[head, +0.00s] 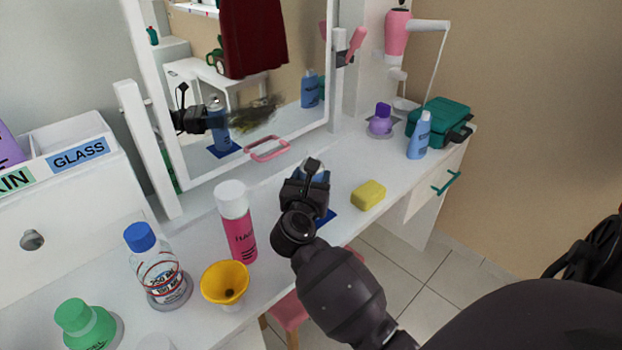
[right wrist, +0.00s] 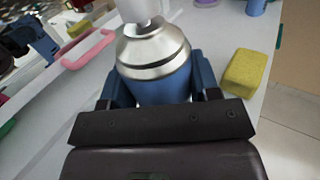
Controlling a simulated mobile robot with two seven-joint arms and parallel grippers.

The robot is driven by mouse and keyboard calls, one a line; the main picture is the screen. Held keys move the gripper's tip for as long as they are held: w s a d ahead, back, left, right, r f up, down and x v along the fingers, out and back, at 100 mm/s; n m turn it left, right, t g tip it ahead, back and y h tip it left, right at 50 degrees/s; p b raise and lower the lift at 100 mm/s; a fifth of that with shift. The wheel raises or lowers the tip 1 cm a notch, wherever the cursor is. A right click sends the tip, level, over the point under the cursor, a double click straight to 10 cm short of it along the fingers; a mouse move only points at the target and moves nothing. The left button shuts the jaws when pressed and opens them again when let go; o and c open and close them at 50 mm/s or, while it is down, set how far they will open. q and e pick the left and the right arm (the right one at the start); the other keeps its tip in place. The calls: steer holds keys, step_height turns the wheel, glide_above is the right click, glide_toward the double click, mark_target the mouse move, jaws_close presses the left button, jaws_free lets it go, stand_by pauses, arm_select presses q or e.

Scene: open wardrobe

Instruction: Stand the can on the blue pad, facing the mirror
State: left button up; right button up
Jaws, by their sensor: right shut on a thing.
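My right gripper (head: 306,190) is shut around a blue can with a silver shoulder and white top. In the right wrist view the can (right wrist: 158,62) sits between the two fingers of the gripper (right wrist: 160,88). In the head view the gripper hides most of the can. A corner of the blue pad (head: 329,216) shows beside and below the gripper. The mirror (head: 258,95) reflects the can upright at the pad; I cannot tell whether its base touches. The can's front label is not readable. My left gripper is not in view.
A pink hair spray (head: 238,222), yellow cup (head: 225,284) and clear bottle with blue cap (head: 155,265) stand left of the gripper. A yellow sponge (head: 368,194) lies to its right. A pink tray-like frame (head: 267,149) lies by the mirror. A blue bottle (head: 419,136) stands farther right.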

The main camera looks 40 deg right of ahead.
steer(key=shift+f, duration=0.2)
steer(key=o, duration=1.1)
steer(key=shift+c, duration=0.2)
steer(key=shift+r, duration=0.1)
